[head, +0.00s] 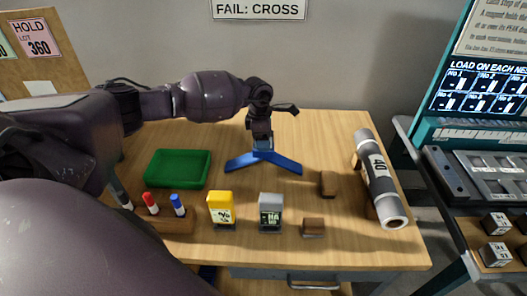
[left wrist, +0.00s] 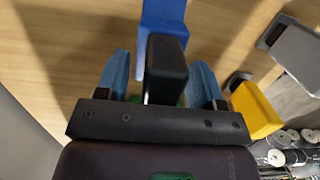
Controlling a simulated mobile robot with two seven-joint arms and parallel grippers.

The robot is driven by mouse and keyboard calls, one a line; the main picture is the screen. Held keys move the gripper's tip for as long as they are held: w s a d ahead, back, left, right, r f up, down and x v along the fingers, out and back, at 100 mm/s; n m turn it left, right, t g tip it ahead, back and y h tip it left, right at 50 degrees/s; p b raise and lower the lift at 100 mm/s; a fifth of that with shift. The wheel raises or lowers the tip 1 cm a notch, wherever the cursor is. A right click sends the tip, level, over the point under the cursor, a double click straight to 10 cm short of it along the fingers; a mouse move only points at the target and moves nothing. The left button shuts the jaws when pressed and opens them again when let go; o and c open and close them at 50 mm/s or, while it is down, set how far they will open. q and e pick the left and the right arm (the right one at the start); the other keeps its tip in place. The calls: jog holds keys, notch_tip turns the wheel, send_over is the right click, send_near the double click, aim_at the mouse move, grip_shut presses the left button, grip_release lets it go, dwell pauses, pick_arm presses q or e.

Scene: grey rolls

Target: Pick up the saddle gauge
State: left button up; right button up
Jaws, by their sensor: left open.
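The saddle gauge (head: 288,164) looks like the blue V-shaped piece standing on the wooden table, its two legs spread left and right. In the left wrist view a blue part of it (left wrist: 163,18) shows beyond a black upright block (left wrist: 167,68), which looks like its grip. My left gripper (head: 262,145) is right above the gauge, pointing down. Its two blue fingers (left wrist: 160,88) are open, one on each side of the black block, with gaps visible. The gauge's top is mostly hidden by the gripper in the head view. My right gripper is not in view.
A green tray (head: 178,168) and a marker holder (head: 166,225) are to the left. A yellow block (head: 221,207), a grey block (head: 270,212) and two brown blocks (head: 328,183) (head: 313,227) stand in front. A grey roll (head: 380,178) lies at right.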

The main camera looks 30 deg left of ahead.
pick_arm(q)
grip_shut()
dwell(0.4)
